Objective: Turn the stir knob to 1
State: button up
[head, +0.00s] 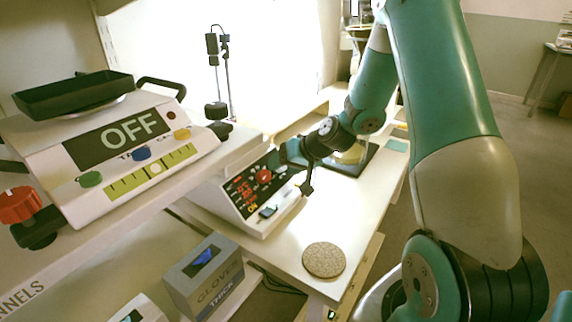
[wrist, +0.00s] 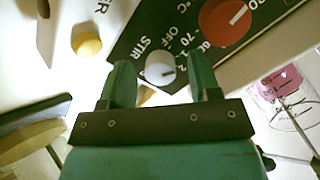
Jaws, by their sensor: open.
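The stir knob (wrist: 160,68) is small, round and whitish, on a dark panel beside the word STIR. In the wrist view, marks OFF, 1 and 2 run around its upper and right side. A pale pointer line shows on it, but I cannot tell exactly which mark it meets. My gripper (wrist: 160,80) is open, one finger on each side of the knob; I cannot tell whether they touch it. In the head view, my gripper (head: 297,152) is at the right end of the stirrer's sloped front panel (head: 242,198).
A larger red knob (wrist: 224,18) sits on the same panel, close to my right finger; it also shows in the head view (head: 264,176). A balance reading OFF (head: 130,150) stands on the left shelf. A grey glove box (head: 205,275) and a round cork mat (head: 324,260) are nearby.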

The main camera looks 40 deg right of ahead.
jog(key=p+v, duration=0.1)
jog(key=v, duration=1.6)
jog(key=shift+s, duration=0.15)
jog(key=shift+d, duration=0.1)
